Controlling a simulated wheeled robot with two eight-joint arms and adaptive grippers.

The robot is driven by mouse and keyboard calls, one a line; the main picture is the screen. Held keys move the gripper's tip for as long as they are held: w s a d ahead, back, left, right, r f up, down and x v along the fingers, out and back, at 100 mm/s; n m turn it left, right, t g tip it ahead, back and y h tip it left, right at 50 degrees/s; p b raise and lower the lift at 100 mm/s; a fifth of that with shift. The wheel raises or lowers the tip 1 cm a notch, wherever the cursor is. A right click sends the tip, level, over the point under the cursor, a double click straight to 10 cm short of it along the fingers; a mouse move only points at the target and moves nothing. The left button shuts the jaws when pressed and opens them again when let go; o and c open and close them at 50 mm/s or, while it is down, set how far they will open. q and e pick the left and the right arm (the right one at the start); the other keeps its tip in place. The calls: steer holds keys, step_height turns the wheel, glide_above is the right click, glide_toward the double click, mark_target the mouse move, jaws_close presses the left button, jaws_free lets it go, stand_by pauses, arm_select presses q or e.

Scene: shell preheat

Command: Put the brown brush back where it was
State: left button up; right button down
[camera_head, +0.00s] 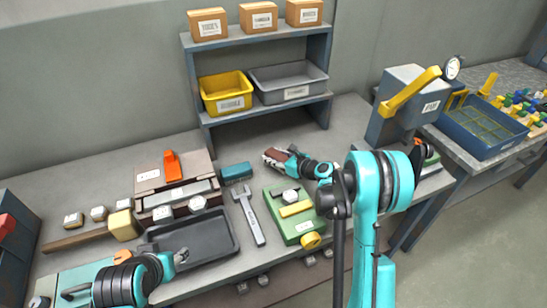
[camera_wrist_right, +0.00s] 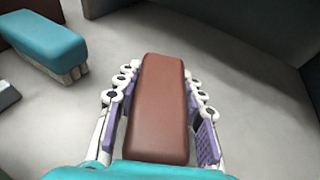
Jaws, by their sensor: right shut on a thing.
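The brown brush (camera_head: 274,155) is between the fingers of my right gripper (camera_head: 279,156), which is shut on its sides. In the right wrist view the brush (camera_wrist_right: 158,108) shows its smooth brown back, long side in line with the fingers of the gripper (camera_wrist_right: 158,92). The brush is over bare tabletop below the shelf; I cannot tell whether it touches the table. My left gripper (camera_head: 181,257) is small in view by the dark tray's front edge; whether it is open is unclear.
A teal brush (camera_head: 236,172), also in the right wrist view (camera_wrist_right: 42,38), lies left of the brown one. A wrench (camera_head: 249,214), a green box (camera_head: 282,226) and a dark tray (camera_head: 222,243) are nearer the front. The shelf (camera_head: 256,119) stands behind, with bare table before it.

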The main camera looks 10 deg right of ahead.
steer(key=shift+f, duration=0.1)
steer(key=c, duration=1)
jaws_free()
steer(key=shift+o, duration=0.2)
